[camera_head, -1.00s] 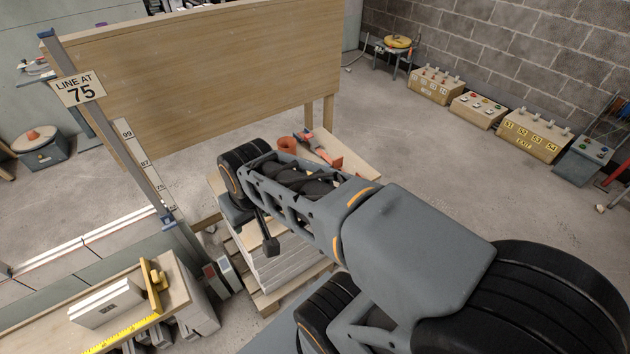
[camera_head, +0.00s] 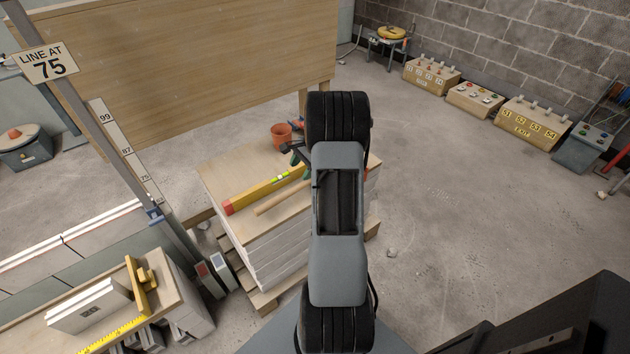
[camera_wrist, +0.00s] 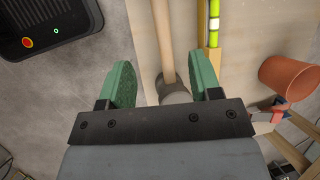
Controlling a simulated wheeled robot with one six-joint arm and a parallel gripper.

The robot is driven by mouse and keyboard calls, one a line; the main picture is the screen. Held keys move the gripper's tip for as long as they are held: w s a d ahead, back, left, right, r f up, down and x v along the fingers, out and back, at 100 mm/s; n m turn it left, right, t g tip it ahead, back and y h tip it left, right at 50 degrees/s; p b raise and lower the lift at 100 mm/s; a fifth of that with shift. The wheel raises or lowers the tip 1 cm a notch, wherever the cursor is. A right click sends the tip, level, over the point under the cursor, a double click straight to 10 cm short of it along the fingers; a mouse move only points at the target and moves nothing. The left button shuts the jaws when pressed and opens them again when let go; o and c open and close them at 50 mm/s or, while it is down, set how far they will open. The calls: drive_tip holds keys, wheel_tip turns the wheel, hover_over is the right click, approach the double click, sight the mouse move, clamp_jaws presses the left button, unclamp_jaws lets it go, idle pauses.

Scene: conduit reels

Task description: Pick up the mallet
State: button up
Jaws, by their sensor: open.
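The mallet lies on the stack of boards; its pale wooden handle (camera_head: 283,197) shows in the head view, while its head is hidden behind my arm. In the wrist view the handle (camera_wrist: 162,38) runs up the picture and the round grey mallet head (camera_wrist: 174,92) sits between my fingers, its lower part hidden by the gripper body. My gripper (camera_wrist: 163,80) is open, with a green finger on each side of the mallet and a visible gap on both sides. In the head view my gripper (camera_head: 299,166) is partly hidden by my arm.
A yellow level with a red end (camera_head: 255,194) lies close beside the mallet. A terracotta pot (camera_head: 281,135) and a red-and-blue tool (camera_wrist: 270,112) are near the back of the stack (camera_head: 262,235). A large wooden panel (camera_head: 190,75) stands behind. The floor on the right is open.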

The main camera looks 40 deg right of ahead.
sight(288, 192)
drive_tip(key=x, duration=1.3)
drive_tip(key=shift+b, duration=0.3)
drive_tip(key=shift+c, duration=0.5)
clamp_jaws()
